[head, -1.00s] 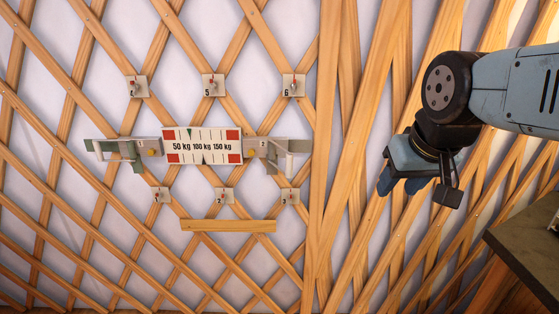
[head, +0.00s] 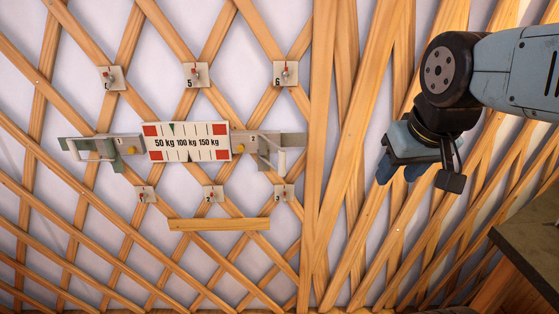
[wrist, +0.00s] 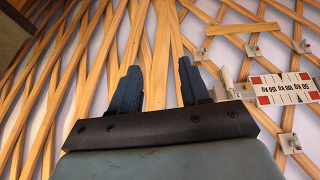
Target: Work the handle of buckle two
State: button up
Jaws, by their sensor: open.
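Two metal buckles with pale handles flank a white scale plate (head: 187,142) on the lattice wall. The right buckle (head: 268,148) carries a small tag that looks like a 2, though it is too small to be sure. Its pale handle (head: 282,160) stands out at its right end. The left buckle (head: 95,148) has a similar handle. My gripper (head: 398,172) is open and empty, well to the right of the right buckle and apart from it. In the wrist view, my gripper's fingers (wrist: 159,68) are spread, with the right buckle (wrist: 236,88) just right of them, partly hidden by the gripper body.
Small numbered plates with red-tipped pins, such as plate 6 (head: 286,73) and plate 5 (head: 196,75), sit above and below the scale. A wooden bar (head: 219,224) lies beneath it. A dark-topped wooden piece (head: 530,235) stands at lower right, below my arm.

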jog(key=n, duration=0.1)
jog(key=n+t+h, duration=0.6)
jog(key=n+h, duration=0.8)
jog(key=n, duration=1)
send_near(279, 163)
jog(key=x, duration=1.1)
jog(key=shift+w, duration=0.15)
jog(key=shift+n, duration=0.3)
grip_shut()
